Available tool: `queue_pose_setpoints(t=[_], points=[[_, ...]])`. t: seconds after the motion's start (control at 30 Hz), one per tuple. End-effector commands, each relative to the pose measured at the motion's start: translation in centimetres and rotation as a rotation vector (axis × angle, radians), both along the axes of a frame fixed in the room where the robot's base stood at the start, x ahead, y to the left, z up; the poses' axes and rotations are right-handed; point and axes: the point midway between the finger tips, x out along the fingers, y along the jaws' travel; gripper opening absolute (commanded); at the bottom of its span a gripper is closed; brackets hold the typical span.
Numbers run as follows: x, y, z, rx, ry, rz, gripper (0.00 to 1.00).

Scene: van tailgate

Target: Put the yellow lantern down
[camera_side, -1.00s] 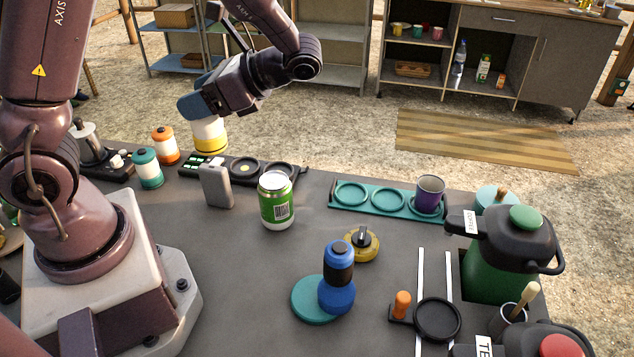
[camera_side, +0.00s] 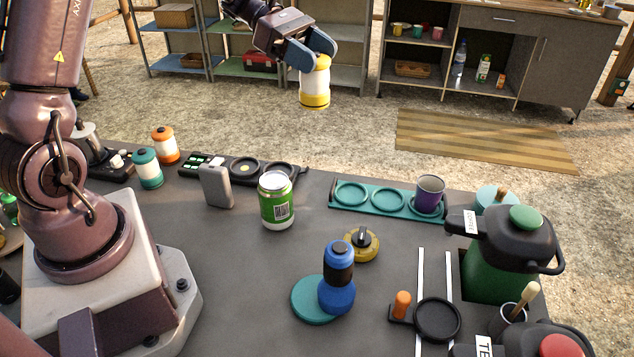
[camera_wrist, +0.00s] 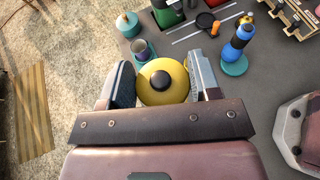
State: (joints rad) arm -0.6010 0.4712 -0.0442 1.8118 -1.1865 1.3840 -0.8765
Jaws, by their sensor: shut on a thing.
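The yellow lantern (camera_side: 315,84) has a white body with yellow bands. It is held up in the air near the far edge of the table, upright. My gripper (camera_side: 320,58) is shut on its top. In the wrist view the lantern's yellow cap (camera_wrist: 162,82) sits between my two fingers (camera_wrist: 162,86). The black charging rack (camera_side: 243,167) has round wells and lies on the table's far left part. Teal and orange lanterns (camera_side: 148,168) stand to the left of it.
A green can (camera_side: 276,201) and a grey box (camera_side: 216,187) stand in front of the rack. A teal tray (camera_side: 380,200) holds a purple cup (camera_side: 429,194). The table's left middle is clear.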

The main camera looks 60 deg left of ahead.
Motion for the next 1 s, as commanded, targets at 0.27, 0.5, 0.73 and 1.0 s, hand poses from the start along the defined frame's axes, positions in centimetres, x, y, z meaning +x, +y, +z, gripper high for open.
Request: queue_pose_setpoints(t=[0.27,0.5,0.73,1.0], points=[[3.1,4.0,2.5,0.002,-0.003,0.302,0.16],[3.4,4.5,-1.0,-0.003,0.007,0.336,0.16],[3.4,4.5,-7.3,-0.004,0.009,0.334,0.16],[3.4,4.5,-14.0,-0.001,0.003,0.332,0.16]])
